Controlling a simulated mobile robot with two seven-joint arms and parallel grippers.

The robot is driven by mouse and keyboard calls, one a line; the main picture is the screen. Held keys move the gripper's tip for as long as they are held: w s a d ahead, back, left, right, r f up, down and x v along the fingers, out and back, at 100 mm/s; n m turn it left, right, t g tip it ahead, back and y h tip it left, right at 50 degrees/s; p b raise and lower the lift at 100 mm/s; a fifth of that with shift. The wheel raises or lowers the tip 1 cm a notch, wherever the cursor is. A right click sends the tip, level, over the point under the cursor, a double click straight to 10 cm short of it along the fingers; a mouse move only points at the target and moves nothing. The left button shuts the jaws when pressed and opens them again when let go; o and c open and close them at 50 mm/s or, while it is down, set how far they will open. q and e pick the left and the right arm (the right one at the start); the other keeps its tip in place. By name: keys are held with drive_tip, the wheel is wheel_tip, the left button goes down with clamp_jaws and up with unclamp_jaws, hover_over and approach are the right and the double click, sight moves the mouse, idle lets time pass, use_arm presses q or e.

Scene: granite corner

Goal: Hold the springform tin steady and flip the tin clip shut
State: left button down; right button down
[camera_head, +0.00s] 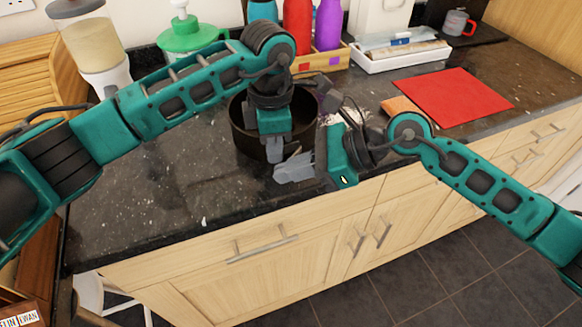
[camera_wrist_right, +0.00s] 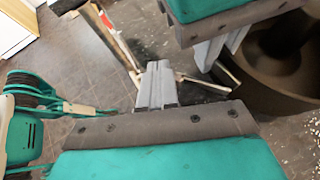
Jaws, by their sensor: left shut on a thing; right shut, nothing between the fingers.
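The springform tin (camera_head: 239,128) is a dark round tin standing on the counter, partly hidden behind my left arm. In the right wrist view, its brown wall and inside (camera_wrist_right: 283,98) show at the right. My left gripper (camera_head: 274,152) points down at the tin's front wall and is shut on it. My right gripper (camera_head: 293,168) is shut and empty, just in front of the tin, near the counter's front edge. In the right wrist view, a thin pale bar (camera_wrist_right: 206,82) lies between the right fingers and the tin; I cannot tell surely whether it is the clip.
The dark speckled counter (camera_head: 140,200) is clear to the left of the tin. Behind are a green lidded pot (camera_head: 190,38), a wooden box with bottles (camera_head: 327,60) and a white tray (camera_head: 400,58). A red mat (camera_head: 453,97) lies at the right.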

idle(0.8)
drive_tip(key=shift+w+d, duration=0.6)
drive_tip(key=shift+w, duration=0.25)
drive_tip(key=shift+d, duration=0.1)
drive_tip(key=s+d+r, duration=0.5)
drive_tip(key=s+d, duration=0.3)
drive_tip(key=d, duration=0.1)
drive_tip(key=shift+s+d, duration=0.2)
drive_tip(key=shift+s, duration=0.05)
